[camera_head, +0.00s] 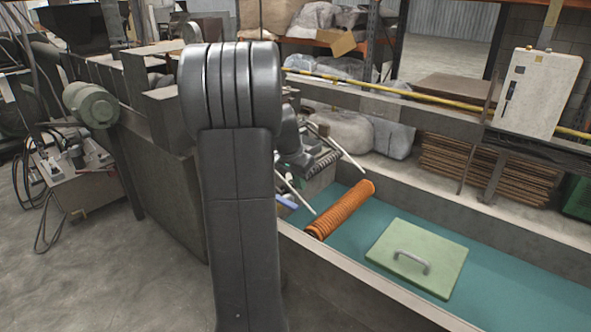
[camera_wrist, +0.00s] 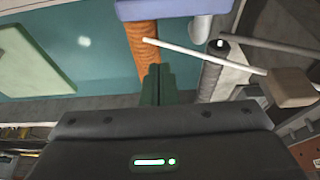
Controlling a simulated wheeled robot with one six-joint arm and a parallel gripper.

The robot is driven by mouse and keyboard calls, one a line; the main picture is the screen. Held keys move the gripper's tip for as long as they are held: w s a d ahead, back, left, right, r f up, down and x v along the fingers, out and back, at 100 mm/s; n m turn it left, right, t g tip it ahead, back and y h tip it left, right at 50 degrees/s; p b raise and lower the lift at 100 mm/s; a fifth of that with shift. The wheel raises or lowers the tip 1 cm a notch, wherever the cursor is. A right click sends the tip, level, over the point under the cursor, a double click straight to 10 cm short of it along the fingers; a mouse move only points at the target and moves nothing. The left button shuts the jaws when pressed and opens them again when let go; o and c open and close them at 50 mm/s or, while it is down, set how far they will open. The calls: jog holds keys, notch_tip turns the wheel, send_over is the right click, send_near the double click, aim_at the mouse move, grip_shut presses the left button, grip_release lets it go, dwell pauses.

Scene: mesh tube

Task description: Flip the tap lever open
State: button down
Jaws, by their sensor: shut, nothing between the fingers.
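My gripper (camera_wrist: 157,84) shows in the wrist view with its two dark green fingers pressed together and nothing between them. In that view its fingertips overlap the lower end of an orange ribbed tube (camera_wrist: 142,42). A blue-purple block (camera_wrist: 172,9) is at the top edge, and a thin white rod (camera_wrist: 205,55) crosses to the right of the fingers. I cannot tell for certain which part is the tap lever. In the head view a small blue-purple piece (camera_head: 287,201) shows beside white rods, left of the orange tube (camera_head: 340,208). My arm hides much of that area.
A pale green plate (camera_head: 418,258) with a grey handle lies on the teal trough floor (camera_head: 540,300). The trough's front wall (camera_head: 350,272) runs along its near side. A brown block (camera_wrist: 290,88) is right of the fingers. Bare teal floor shows around the plate.

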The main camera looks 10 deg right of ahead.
jog(key=s+a+f, duration=0.1)
jog(key=s+a+f+p, duration=0.1)
jog(key=shift+a+f, duration=0.2)
jog(key=shift+f, duration=0.1)
jog(key=shift+a+f, duration=0.1)
dwell(0.5)
